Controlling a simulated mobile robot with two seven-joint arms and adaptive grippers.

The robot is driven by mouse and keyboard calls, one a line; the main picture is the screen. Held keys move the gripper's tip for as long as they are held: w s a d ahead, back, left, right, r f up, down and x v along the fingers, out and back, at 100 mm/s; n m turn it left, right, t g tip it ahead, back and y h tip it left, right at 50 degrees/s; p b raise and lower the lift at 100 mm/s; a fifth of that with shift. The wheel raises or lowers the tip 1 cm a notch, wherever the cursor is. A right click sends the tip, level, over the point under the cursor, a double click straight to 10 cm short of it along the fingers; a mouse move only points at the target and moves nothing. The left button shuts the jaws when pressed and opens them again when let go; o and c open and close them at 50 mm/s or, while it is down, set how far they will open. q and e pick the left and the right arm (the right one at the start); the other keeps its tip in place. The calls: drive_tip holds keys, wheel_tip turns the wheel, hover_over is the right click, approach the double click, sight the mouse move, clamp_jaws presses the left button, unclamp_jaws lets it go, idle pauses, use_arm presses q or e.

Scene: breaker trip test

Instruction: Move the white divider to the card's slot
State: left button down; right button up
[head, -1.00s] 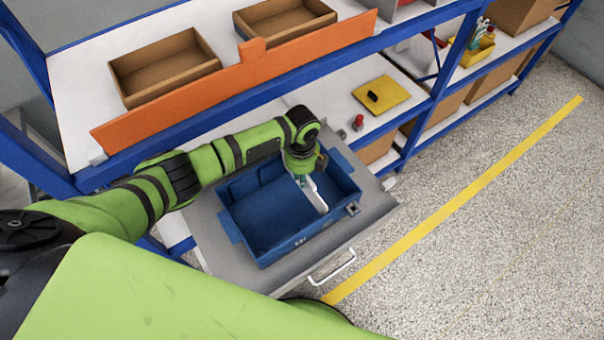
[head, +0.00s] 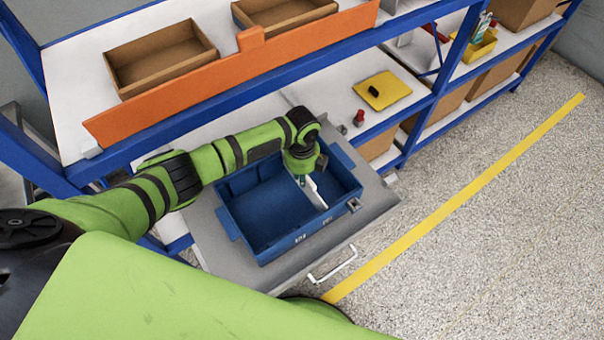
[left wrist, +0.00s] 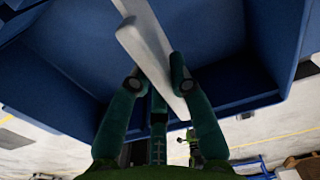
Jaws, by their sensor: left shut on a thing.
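The white divider (head: 316,193) is a thin upright plate at the right part of the blue tote (head: 233,217). My left gripper (head: 302,178) reaches down over the tote and is shut on the divider. In the left wrist view, the two dark green fingers of my left gripper (left wrist: 157,72) sit on either side of the white divider (left wrist: 143,42), with the blue tote walls around it. The divider's lower edge is hard to see, so I cannot tell whether it is seated. No card or marked slot is clear to me. My right gripper is out of view.
The tote sits on a grey pulled-out drawer (head: 203,228) with a white handle (head: 333,265). The shelf behind holds brown trays (head: 162,57), an orange board (head: 190,92), a yellow plate (head: 390,98) and a red button (head: 359,117). The tote's left part is empty.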

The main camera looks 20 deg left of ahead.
use_arm(q)
drive_tip(key=shift+f+b, duration=0.9)
drive_tip(key=shift+f, duration=0.3)
drive_tip(key=c, duration=1.1)
unclamp_jaws()
drive_tip(key=shift+o, duration=0.2)
drive_tip(key=shift+r, duration=0.1)
wheel_tip(320, 180, up, 12)
drive_tip(key=o, duration=1.1)
drive_tip(key=shift+c, duration=0.2)
